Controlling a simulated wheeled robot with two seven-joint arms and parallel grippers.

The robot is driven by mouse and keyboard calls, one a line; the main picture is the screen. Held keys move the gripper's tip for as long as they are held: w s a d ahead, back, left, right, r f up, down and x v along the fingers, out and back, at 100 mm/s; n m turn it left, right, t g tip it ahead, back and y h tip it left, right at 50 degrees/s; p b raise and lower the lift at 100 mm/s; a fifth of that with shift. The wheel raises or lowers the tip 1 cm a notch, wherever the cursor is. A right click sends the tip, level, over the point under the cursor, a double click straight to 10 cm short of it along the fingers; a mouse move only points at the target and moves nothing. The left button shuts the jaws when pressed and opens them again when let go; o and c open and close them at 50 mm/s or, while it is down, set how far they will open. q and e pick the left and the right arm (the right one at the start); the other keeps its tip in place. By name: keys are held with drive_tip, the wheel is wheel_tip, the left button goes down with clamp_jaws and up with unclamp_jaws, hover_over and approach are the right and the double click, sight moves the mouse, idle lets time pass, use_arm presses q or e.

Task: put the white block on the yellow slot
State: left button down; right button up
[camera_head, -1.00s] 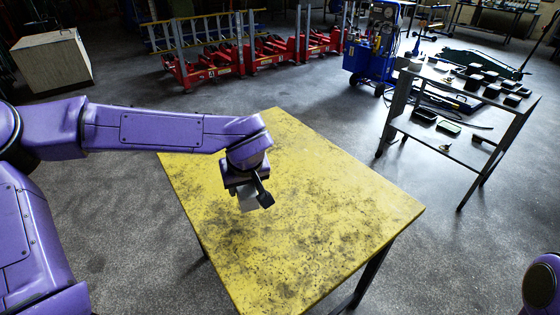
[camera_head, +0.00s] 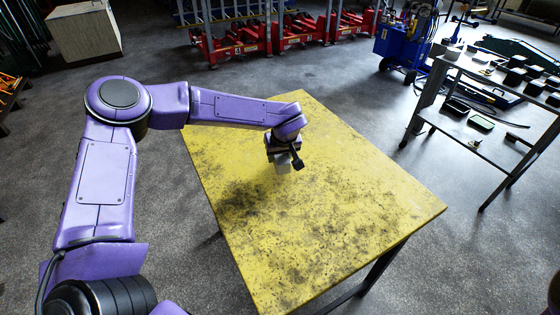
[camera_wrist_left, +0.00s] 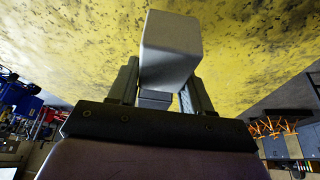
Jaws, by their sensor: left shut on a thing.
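The white block (camera_head: 283,163) is in my left gripper (camera_head: 285,155), over the middle of the yellow table (camera_head: 350,215) in the head view. In the left wrist view the block (camera_wrist_left: 171,45) sticks out beyond the two dark fingers (camera_wrist_left: 160,92), which are shut on it. The yellow tabletop (camera_wrist_left: 255,40) fills the background there. I cannot tell how far the block is above the tabletop. No separate yellow slot can be made out; the scuffed yellow tabletop is the only large yellow surface. My right gripper is not in view.
A metal shelf (camera_head: 485,110) with black trays and small boxes stands at the right. Red jacks (camera_head: 300,35) and a blue machine (camera_head: 405,40) stand at the back. A pale cabinet (camera_head: 85,32) is at the far left. The tabletop around the block is clear.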

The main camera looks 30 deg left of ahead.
use_arm(q)
drive_tip(key=shift+w+f, duration=0.3)
drive_tip(key=shift+f, duration=1.5)
drive_tip(key=shift+c, duration=2.4)
unclamp_jaws()
drive_tip(key=shift+s+f, duration=0.1)
drive_tip(key=shift+f, duration=0.05)
